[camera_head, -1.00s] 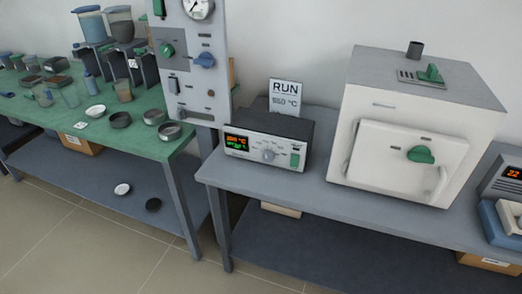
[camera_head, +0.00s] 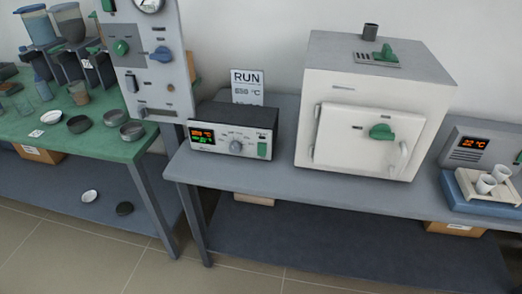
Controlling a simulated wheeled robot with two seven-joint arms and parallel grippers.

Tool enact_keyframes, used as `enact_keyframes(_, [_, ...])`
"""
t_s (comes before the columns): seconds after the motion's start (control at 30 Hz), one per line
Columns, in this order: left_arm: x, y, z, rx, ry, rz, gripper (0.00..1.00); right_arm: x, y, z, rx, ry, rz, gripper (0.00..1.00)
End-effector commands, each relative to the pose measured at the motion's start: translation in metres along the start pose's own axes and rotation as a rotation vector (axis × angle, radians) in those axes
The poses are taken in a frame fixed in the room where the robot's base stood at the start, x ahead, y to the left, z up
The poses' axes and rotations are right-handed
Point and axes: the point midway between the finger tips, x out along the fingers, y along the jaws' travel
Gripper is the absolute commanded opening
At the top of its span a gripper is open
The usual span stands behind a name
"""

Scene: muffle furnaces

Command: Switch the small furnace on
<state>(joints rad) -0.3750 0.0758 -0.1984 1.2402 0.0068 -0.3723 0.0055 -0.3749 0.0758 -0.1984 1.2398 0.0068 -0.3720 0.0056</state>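A white box furnace (camera_head: 370,105) stands on the grey bench, with its door (camera_head: 358,142) shut. The door has a green knob (camera_head: 382,132) and a pale handle, and a green-handled vent sits on top near a dark flue. To its left is a control box (camera_head: 232,137) with a lit red and green display (camera_head: 203,135), a round dial (camera_head: 236,147) and a green switch (camera_head: 263,150). I cannot tell the switch's position. Neither of my grippers shows in this view.
A sign reading RUN (camera_head: 247,86) stands behind the control box. A grey panel (camera_head: 147,60) with knobs is at left, beside a green table (camera_head: 100,145) with dishes and jars. At right, a unit with an orange display (camera_head: 470,145) stands behind a tray (camera_head: 478,190) with cups.

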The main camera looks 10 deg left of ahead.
Motion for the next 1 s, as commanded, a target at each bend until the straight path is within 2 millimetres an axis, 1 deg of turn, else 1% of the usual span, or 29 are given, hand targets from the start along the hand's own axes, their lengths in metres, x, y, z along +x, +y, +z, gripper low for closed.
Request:
enact_keyframes(0.03, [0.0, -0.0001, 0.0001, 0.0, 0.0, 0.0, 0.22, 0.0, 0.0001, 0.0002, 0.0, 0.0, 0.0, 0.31])
enact_keyframes(0.07, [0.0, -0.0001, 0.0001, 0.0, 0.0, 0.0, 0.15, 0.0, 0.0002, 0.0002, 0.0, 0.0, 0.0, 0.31])
enact_keyframes(0.1, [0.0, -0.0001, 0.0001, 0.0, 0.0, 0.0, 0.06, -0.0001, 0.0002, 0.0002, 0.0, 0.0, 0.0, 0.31])
enact_keyframes(0.13, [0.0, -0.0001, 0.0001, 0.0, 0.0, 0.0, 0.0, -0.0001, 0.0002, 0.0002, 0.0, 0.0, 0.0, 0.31])
enact_keyframes(1.0, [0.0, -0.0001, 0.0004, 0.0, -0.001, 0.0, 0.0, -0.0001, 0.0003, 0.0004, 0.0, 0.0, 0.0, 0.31])
